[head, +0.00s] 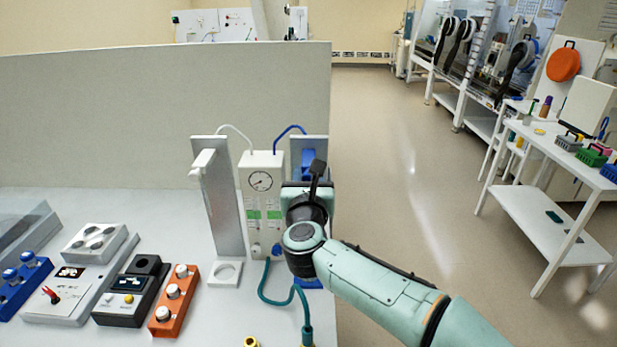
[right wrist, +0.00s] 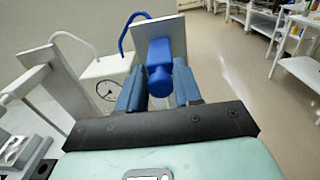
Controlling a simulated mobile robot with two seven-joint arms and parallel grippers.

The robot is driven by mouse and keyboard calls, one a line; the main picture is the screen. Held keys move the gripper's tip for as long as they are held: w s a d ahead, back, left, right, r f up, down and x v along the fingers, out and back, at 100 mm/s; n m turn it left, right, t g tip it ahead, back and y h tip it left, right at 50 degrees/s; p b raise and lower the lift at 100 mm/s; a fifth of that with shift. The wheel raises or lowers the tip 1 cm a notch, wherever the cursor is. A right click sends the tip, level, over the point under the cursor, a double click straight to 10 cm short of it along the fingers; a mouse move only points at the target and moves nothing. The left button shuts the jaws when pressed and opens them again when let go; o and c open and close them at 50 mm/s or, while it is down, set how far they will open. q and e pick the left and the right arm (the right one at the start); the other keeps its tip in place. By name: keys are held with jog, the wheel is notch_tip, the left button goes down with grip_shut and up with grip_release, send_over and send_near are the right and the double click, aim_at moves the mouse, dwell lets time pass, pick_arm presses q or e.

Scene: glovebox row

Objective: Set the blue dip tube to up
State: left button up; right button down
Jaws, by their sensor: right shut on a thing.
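The blue dip tube (head: 309,158) is on the right-hand upright plate (head: 322,147), behind my right gripper (head: 306,185) in the head view. In the right wrist view, its blue head (right wrist: 159,78) lies between the two blue-grey fingers of my right gripper (right wrist: 158,92), which is shut on it. A thin blue hose loops from the white gauge box (head: 262,163) to this plate. The lower part of the dip tube is hidden by my gripper and arm. My left gripper is not in view.
A similar stand with a white dip tube (head: 204,160) is left of the gauge box. A green hose (head: 275,300) lies in front. An orange block (head: 173,300) and a black device (head: 130,292) sit left on the bench. Open floor lies to the right.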

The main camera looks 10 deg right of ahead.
jog(key=c, duration=0.9)
grip_release()
jog(key=shift+d+r, duration=0.1)
jog(key=shift+r, duration=0.4)
jog(key=shift+c, duration=0.2)
jog(key=shift+f, duration=0.15)
jog(key=shift+s+f, duration=0.1)
jog(key=shift+s, duration=0.3)
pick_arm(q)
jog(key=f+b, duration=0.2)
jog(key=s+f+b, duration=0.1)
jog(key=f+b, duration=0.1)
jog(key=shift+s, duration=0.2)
pick_arm(e)
jog(key=s+a, duration=0.1)
jog(key=s, duration=0.3)
jog(key=s+a, duration=0.1)
jog(key=s, duration=0.7)
jog(key=shift+s+a, duration=0.2)
jog(key=shift+a, duration=0.2)
